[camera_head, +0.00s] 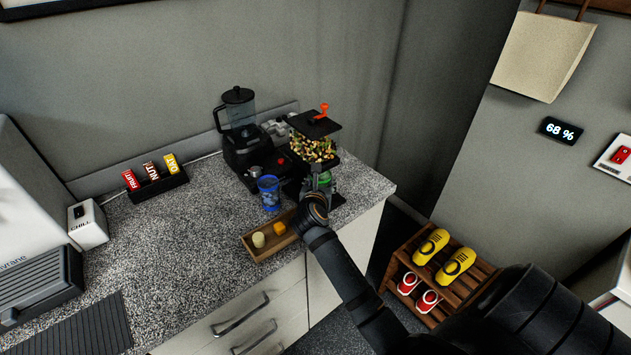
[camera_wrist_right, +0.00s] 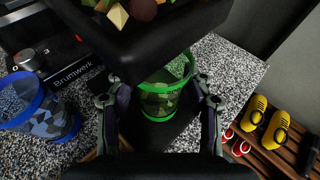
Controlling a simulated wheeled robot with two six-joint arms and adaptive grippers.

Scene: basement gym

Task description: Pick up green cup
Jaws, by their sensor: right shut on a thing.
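The green cup (camera_head: 325,179) stands under the dispenser (camera_head: 312,146) at the counter's right end, partly hidden by my right gripper (camera_head: 319,194). In the right wrist view the cup (camera_wrist_right: 160,103) is see-through with a green rim and a patterned side. It is upright on a dark base. The fingers of my right gripper (camera_wrist_right: 158,103) lie on either side of it, shut on it. The dispenser's dark underside is right above the cup. My left gripper is not in view.
A blue cup (camera_head: 269,193) stands just left of the green one. A wooden tray (camera_head: 262,254) with two small items lies in front. A black blender (camera_head: 239,130) stands behind. A shoe rack (camera_head: 445,283) is beside the counter. The counter's middle (camera_head: 190,235) is clear.

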